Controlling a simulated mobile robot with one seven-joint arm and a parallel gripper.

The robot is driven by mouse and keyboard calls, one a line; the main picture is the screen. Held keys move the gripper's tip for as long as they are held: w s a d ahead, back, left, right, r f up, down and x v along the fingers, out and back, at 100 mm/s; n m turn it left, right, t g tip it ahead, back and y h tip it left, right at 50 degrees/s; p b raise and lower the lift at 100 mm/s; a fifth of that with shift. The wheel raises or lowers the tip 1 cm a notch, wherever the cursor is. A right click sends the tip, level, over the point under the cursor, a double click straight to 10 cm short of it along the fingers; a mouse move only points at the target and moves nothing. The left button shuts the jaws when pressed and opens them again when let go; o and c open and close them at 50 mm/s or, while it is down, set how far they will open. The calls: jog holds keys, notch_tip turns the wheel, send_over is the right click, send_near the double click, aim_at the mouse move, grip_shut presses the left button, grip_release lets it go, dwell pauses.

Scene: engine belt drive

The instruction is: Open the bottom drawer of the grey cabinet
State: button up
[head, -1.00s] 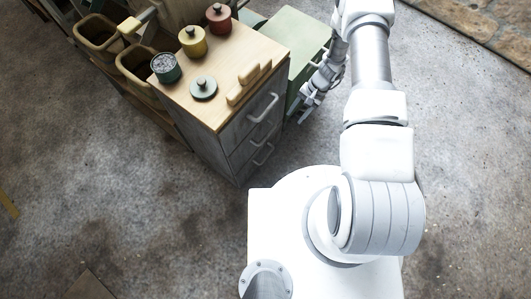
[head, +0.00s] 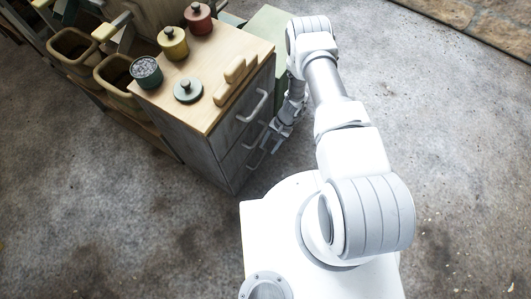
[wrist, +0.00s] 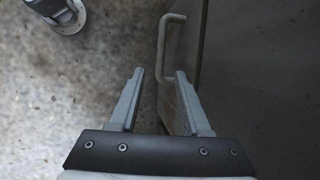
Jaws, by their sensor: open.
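The grey cabinet (head: 200,135) with a wooden top stands left of my arm in the head view. Its drawer front faces right, with several handles stacked one above another, and the drawers look shut. The bottom drawer (head: 238,176) is low on that face, its handle partly behind my gripper. My gripper (head: 268,142) is open and empty beside the lower handles. In the wrist view, my gripper (wrist: 160,73) has its fingers apart, and a pale bar handle (wrist: 162,45) lies just beyond the fingertips. I cannot tell which drawer this handle belongs to, or whether a finger touches it.
On the cabinet top are a red pot (head: 198,18), a yellow pot (head: 173,43), a green pot (head: 146,72), a loose lid (head: 188,90) and wooden blocks (head: 236,80). A green box (head: 268,28) stands behind. The floor (head: 440,130) to the right is clear.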

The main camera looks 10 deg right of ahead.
aim_at(264, 155)
jog(key=shift+b+x, duration=0.55)
jog(key=shift+x, duration=1.7)
jog(key=shift+c, duration=0.2)
grip_shut()
